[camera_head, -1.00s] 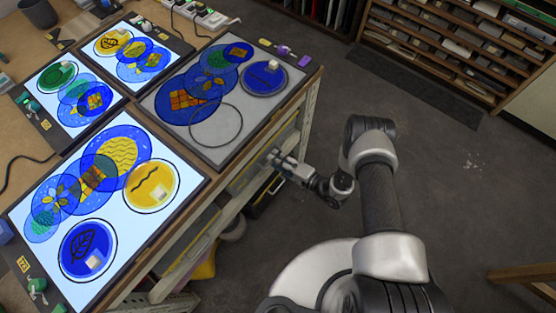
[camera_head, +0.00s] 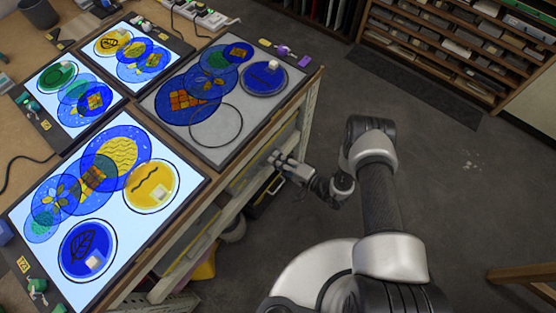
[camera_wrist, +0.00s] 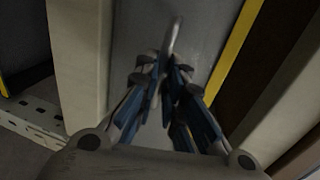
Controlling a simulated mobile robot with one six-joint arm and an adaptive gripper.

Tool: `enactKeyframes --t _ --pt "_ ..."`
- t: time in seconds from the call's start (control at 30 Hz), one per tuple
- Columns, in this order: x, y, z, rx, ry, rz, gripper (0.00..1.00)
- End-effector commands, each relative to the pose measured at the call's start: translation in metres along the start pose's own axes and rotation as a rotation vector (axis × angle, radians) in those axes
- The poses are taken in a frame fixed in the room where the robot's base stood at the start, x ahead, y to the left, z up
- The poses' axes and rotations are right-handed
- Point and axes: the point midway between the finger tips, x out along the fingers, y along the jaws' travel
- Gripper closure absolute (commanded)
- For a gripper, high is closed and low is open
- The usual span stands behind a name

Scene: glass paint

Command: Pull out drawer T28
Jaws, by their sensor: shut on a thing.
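My gripper (camera_head: 276,157) is at the side of the workbench, below the tabletop, in front of the drawer fronts. In the wrist view my gripper (camera_wrist: 165,68) has its fingers closed together on a thin metal handle (camera_wrist: 174,38). The handle is on a grey drawer front (camera_wrist: 137,30), which fills the middle of that view. No T28 label is readable in either view. In the head view the drawer is mostly hidden by the bench edge and my gripper, and I cannot tell how far out it is.
The workbench carries lit panels (camera_head: 157,228) with coloured glass discs. A grey panel (camera_head: 222,150) lies above my gripper. A yellow-edged dark case (camera_head: 266,196) is below it. Open floor (camera_head: 455,190) lies right of the bench, and a shelf rack (camera_head: 470,45) stands behind.

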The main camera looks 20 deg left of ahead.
Motion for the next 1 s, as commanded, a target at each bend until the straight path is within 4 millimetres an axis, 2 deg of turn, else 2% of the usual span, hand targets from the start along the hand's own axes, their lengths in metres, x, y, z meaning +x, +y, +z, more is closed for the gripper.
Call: enactKeyframes --t 0.17,0.27,0.47,0.8,1.0 --pt "-0.01 0.002 0.0 0.001 0.001 0.0 1.0" --pt "-0.023 0.004 -0.001 0.003 0.003 0.0 1.0" --pt "-0.066 0.013 -0.002 0.005 0.008 0.001 1.0" --pt "-0.149 0.032 -0.001 0.003 0.009 0.0 1.0" --pt "-0.185 0.04 -0.001 0.001 0.006 0.0 1.0"
